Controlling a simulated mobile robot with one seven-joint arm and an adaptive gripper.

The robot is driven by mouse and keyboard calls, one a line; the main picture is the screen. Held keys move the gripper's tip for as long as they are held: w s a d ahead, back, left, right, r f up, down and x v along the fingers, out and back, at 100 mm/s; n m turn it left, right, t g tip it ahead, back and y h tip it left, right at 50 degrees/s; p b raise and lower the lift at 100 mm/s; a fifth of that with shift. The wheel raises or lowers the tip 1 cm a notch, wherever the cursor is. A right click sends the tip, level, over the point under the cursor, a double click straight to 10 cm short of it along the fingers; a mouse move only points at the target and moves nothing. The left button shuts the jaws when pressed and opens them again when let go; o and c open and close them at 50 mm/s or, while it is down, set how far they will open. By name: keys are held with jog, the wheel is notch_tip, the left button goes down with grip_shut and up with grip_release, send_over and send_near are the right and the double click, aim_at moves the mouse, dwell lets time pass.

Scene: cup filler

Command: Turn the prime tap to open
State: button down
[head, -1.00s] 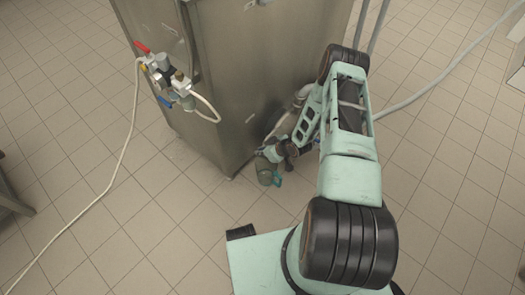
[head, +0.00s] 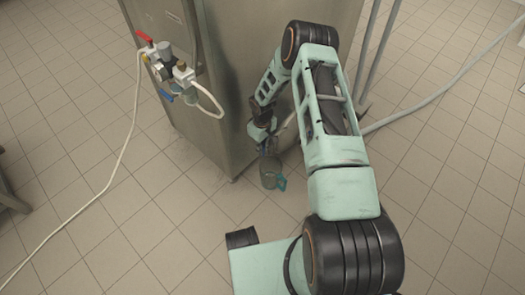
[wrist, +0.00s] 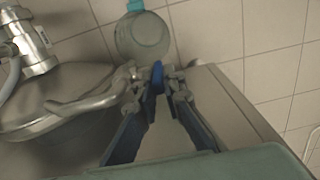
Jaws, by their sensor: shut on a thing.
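The prime tap shows as a small blue lever (wrist: 158,72) in the wrist view, by the end of a bent metal pipe (wrist: 85,103). My gripper (wrist: 156,83) has its fingertips closed around this lever, one finger on each side. The lever's base and exact angle are hidden by the fingertips. In the head view my gripper (head: 267,145) is low beside the steel cabinet's right side, and the tap is hidden there. A clear jug (head: 270,175) with a teal handle stands on the floor just below; it also shows beyond the fingertips in the wrist view (wrist: 142,38).
The steel cabinet (head: 225,95) stands close by the gripper. A valve cluster (head: 170,70) with red and blue levers is on its left corner. A rounded metal body (wrist: 50,100) adjoins the pipe. Grey hoses run at right; the tiled floor in front is clear.

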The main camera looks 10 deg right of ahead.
dwell(0.4)
jog(key=c, duration=2)
grip_release()
jog(key=shift+f, duration=0.1)
jog(key=shift+c, duration=0.2)
jog(key=shift+r, duration=0.2)
notch_tip(320, 180, up, 12)
jog(key=shift+f, duration=0.15)
jog(key=shift+w, duration=0.1)
